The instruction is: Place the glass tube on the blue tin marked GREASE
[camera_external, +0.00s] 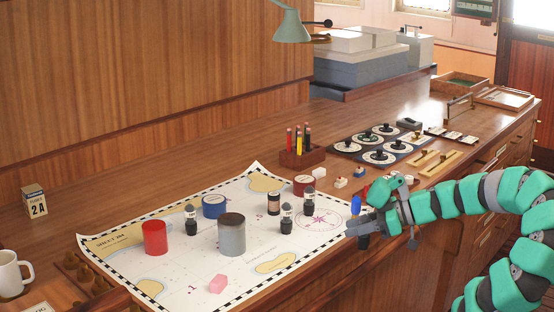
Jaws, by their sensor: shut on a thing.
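My gripper (359,227) is at the right edge of the chart, shut on a slim upright thing with a blue upper part (356,204). Its middle is hidden by the jaws, and I cannot tell if it is the glass tube. A low round blue tin (214,206) sits on the chart, left of my gripper and behind the grey tin; no word is readable on it. A small brown glass-like bottle (273,205) with a pale label and dark cap stands between the blue tin and my gripper.
On the chart (180,290) stand a red cylinder (155,238), a grey tin (232,236), a pink block (218,284), a low dark red tin (302,184) and several small dark labelled bottles (286,221). A pencil holder (302,157) stands behind. The chart's front right is clear.

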